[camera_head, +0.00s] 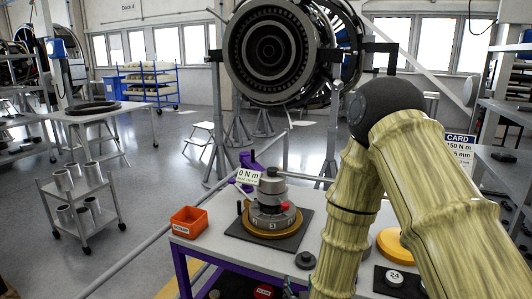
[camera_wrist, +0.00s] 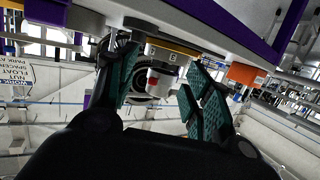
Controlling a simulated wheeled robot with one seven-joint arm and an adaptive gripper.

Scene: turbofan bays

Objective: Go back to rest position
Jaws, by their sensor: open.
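My gripper (camera_wrist: 160,95) shows in the wrist view, with its two green-padded fingers spread wide apart. Nothing is seen between the pads except the background. In the head view my arm bends down on the right side, and the gripper itself cannot be made out there. Past the fingers, in the wrist view, is the grey fixture with a red button (camera_wrist: 153,79), apart from them. In the head view this fixture (camera_head: 270,205) stands upright on a yellow round base on the workbench.
The workbench (camera_head: 205,247) has a purple frame. An orange bin (camera_head: 188,221) stands at its left, and a yellow disc (camera_head: 393,246) lies partly behind my arm. A turbofan engine (camera_head: 268,52) hangs behind. A small cart (camera_head: 84,205) stands left, with open floor between.

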